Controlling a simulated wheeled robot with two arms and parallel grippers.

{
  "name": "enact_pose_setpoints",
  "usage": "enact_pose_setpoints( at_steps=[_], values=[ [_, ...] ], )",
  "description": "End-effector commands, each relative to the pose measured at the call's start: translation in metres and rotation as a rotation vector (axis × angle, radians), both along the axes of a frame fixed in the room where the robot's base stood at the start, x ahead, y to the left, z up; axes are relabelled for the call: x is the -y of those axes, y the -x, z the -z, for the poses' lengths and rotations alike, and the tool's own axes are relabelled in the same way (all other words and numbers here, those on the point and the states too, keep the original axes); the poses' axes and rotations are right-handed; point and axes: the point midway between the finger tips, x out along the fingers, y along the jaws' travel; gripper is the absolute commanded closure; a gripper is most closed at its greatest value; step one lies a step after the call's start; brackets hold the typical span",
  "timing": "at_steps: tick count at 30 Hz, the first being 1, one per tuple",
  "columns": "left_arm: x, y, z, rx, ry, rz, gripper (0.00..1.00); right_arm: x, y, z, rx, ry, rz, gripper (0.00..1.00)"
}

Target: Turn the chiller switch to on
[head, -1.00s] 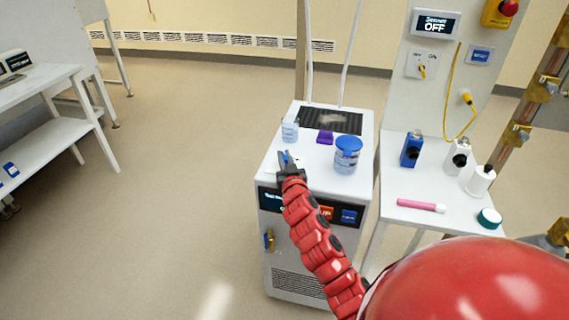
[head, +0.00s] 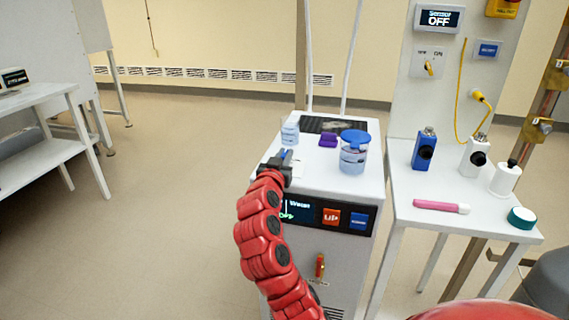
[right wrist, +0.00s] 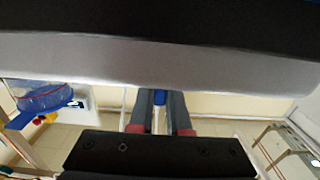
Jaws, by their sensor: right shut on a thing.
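The chiller (head: 366,195) is the white cabinet in the middle of the head view. Its dark front display (head: 296,212) seems to read OFF in green. My right gripper (head: 286,157) is low over the left part of the chiller's top, shut on a small blue handle (head: 288,153). The handle seems to be the chiller switch; a pale plate shows beside it. The fingers hide most of it and I cannot read its setting. In the right wrist view the blue piece (right wrist: 160,97) sits between the two fingers (right wrist: 160,112). My left gripper is not in view.
On the chiller stand a blue-lidded jar (head: 353,158), a small clear vial (head: 289,134) and a purple block (head: 328,140). A side table (head: 440,225) on the right holds bottles and a pink tube (head: 440,206). A wall panel (head: 440,105) stands behind it.

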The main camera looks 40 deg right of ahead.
Motion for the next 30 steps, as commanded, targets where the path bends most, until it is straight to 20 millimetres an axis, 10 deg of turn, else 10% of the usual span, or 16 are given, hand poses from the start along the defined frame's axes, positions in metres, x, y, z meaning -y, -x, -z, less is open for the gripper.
enact_pose_setpoints(
  at_steps=[10,15,30],
  values=[
    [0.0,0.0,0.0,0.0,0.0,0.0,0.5,0.0,0.0,0.0,-0.001,-0.001,0.002,1.0],
    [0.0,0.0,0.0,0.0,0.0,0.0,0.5,0.0,0.0,0.0,0.0,0.0,0.002,0.56],
    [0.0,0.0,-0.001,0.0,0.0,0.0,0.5,-0.016,0.012,-0.001,0.002,0.005,-0.004,0.55]
  ],
)
